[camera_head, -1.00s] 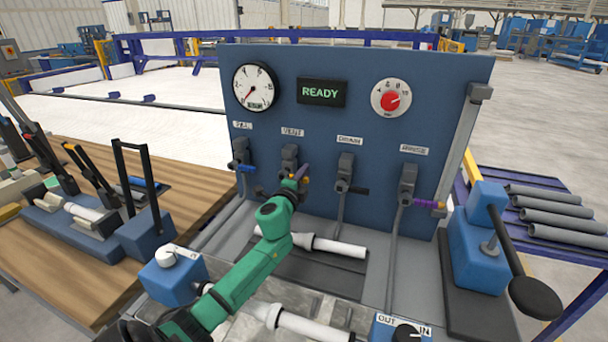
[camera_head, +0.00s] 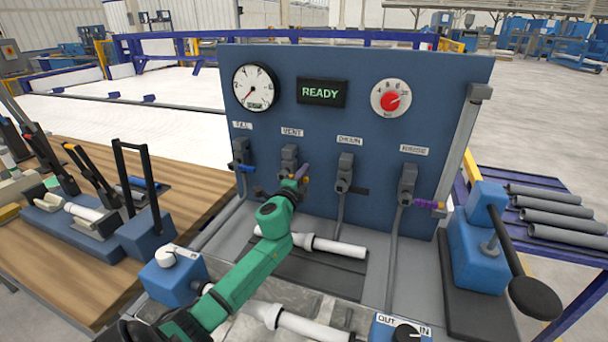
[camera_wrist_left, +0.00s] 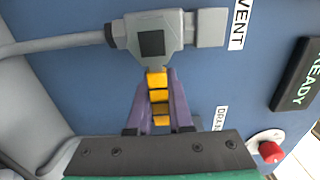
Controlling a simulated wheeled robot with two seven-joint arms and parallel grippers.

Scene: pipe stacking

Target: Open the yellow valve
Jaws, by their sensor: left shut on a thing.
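The yellow valve is the one under the VENT label; its grey body (camera_head: 289,156) is on the blue panel, and it also shows in the left wrist view (camera_wrist_left: 152,42). Its yellow handle (camera_wrist_left: 158,93) points out from the body toward my wrist camera. My left gripper (camera_wrist_left: 157,105) has its purple fingers on both sides of this handle and is shut on it. In the head view my green left arm mostly hides the handle, and the left gripper (camera_head: 298,180) shows only in part. My right gripper is not in view.
The display (camera_head: 321,93) reads READY. White pipes (camera_head: 335,246) lie below the panel.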

